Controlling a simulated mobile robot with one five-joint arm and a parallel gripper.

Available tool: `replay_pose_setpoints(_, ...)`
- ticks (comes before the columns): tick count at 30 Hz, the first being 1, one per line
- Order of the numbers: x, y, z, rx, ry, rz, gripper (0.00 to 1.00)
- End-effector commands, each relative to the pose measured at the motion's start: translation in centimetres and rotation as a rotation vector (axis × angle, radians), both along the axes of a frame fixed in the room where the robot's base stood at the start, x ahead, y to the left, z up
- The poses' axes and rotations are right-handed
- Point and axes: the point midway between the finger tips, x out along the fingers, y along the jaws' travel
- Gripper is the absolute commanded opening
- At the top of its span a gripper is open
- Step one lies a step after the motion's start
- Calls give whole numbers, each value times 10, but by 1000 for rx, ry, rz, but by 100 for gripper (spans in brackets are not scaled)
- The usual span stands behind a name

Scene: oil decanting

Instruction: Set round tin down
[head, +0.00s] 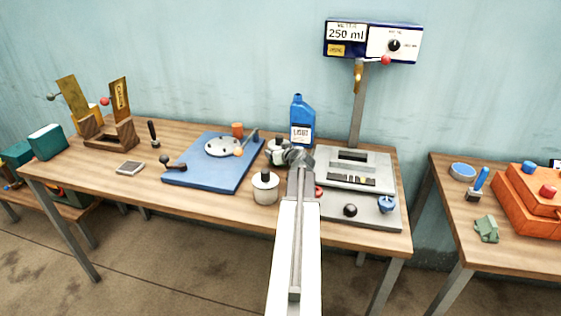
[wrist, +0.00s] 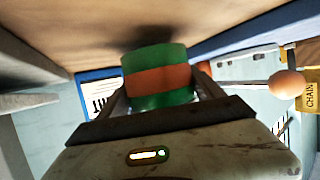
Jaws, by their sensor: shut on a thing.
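The round tin (wrist: 160,62) is green with a broad orange band. In the wrist view it sits between the two fingers of my gripper (wrist: 162,92), which is shut on it. A brown wooden surface fills the top of that view, with a dark shadow beside the tin; I cannot tell whether the tin touches the wood. In the head view the end of my arm is over the middle of the workbench (head: 215,204), near the blue bottle, and the tin is hidden there.
A blue bottle (head: 302,121) stands behind my arm. A blue board (head: 190,178) with a round metal plate lies to the left, and a grey machine base (head: 375,165) to the right. A pale canister (head: 265,189) stands close left of my arm. Bare wood shows along the front left.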

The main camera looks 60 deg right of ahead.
Motion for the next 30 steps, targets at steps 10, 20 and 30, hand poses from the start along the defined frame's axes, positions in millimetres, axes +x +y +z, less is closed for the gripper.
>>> replay_pose_setpoints(10,-1,0,-16,1,1,0,90)
replay_pose_setpoints(20,-2,0,-15,0,0,-1,98)
replay_pose_setpoints(30,-49,39,14,1,0,-4,98)
